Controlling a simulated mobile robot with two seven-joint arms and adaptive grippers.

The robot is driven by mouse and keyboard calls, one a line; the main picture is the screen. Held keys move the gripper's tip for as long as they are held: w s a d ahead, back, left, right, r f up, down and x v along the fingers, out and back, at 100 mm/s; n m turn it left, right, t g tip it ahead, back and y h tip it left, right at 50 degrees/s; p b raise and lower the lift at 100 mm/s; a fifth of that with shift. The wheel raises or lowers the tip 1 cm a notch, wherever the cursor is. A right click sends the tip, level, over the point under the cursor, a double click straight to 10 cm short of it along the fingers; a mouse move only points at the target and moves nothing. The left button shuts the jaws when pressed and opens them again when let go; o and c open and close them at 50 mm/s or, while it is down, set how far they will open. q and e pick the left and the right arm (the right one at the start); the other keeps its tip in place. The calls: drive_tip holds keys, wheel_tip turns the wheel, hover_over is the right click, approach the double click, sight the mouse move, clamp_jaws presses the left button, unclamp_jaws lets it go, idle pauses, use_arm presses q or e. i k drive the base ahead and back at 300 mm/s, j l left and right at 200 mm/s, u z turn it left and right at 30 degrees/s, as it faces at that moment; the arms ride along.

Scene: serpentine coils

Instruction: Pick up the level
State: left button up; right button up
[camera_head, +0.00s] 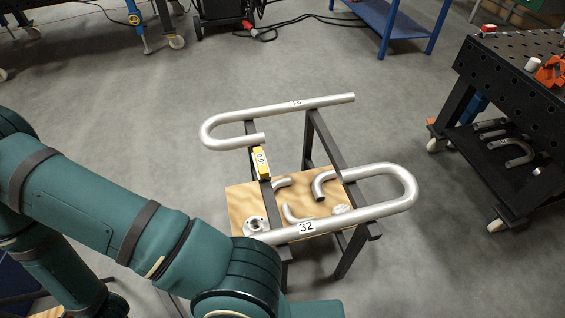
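The level (261,163) is a small yellow block with a white face that seems to read 0.0. It sits on the left dark rail of a metal stand (328,145), just below the short end of the upper bent pipe (275,109). My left arm comes in from the left and fills the lower left of the head view. Its elbow reaches the bottom edge, and its gripper is not in view. My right arm and gripper are not in view either.
A second bent pipe (390,185), labelled 32, lies across the stand's near side, partly behind my arm. A wooden board (240,203) below holds several pipe pieces and a flange. A dark perforated table (520,75) stands at right. Open floor lies left of the stand.

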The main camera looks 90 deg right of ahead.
sight(259, 158)
drive_tip(key=z, duration=2.85)
drive_tip(key=i+j+z, duration=0.15)
drive_tip(key=z, duration=0.3)
drive_tip(key=j+z, duration=0.75)
drive_tip(key=z, duration=0.2)
drive_tip(key=i+j, duration=0.05)
